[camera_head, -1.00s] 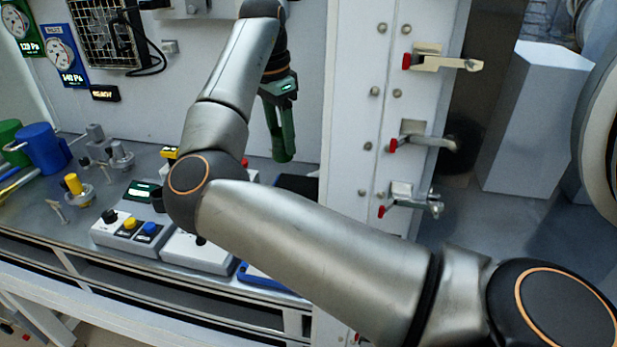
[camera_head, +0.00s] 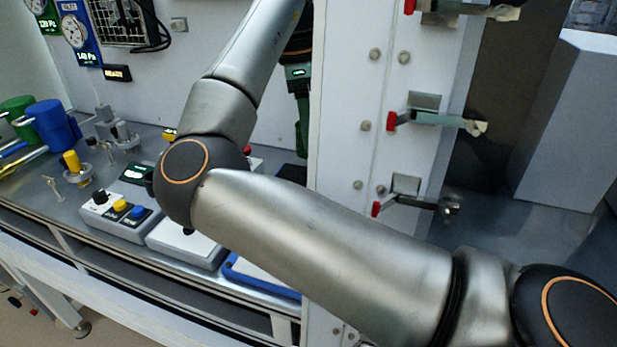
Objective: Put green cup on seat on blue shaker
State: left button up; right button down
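My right arm comes in from the right and crosses the middle of the view. Its gripper (camera_head: 301,115) points down behind the arm, partly cut off by the white post. Dark green shows at its fingers; I cannot tell whether that is a finger or a held thing. A blue-edged tray or device (camera_head: 232,272) shows under my forearm, mostly hidden; I cannot tell whether it is the blue shaker. My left gripper is not in view.
A white post (camera_head: 340,120) with red-tipped latches (camera_head: 428,122) stands right of the gripper. A grey control box (camera_head: 115,215) with yellow and blue knobs sits on the bench. A yellow-topped fixture (camera_head: 72,165) stands left of it. The bench front between them is clear.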

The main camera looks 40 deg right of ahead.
notch_tip(320, 180, down, 3)
jog(key=shift+f+b, duration=0.1)
jog(key=shift+b, duration=0.25)
jog(key=shift+f, duration=0.5)
notch_tip(320, 180, down, 3)
jog(key=shift+f+b, duration=0.1)
jog(key=shift+b, duration=0.4)
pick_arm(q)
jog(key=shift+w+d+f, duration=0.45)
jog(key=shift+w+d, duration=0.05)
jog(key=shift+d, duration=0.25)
pick_arm(e)
jog(key=shift+c, duration=1.5)
grip_release()
jog(key=shift+f, duration=0.1)
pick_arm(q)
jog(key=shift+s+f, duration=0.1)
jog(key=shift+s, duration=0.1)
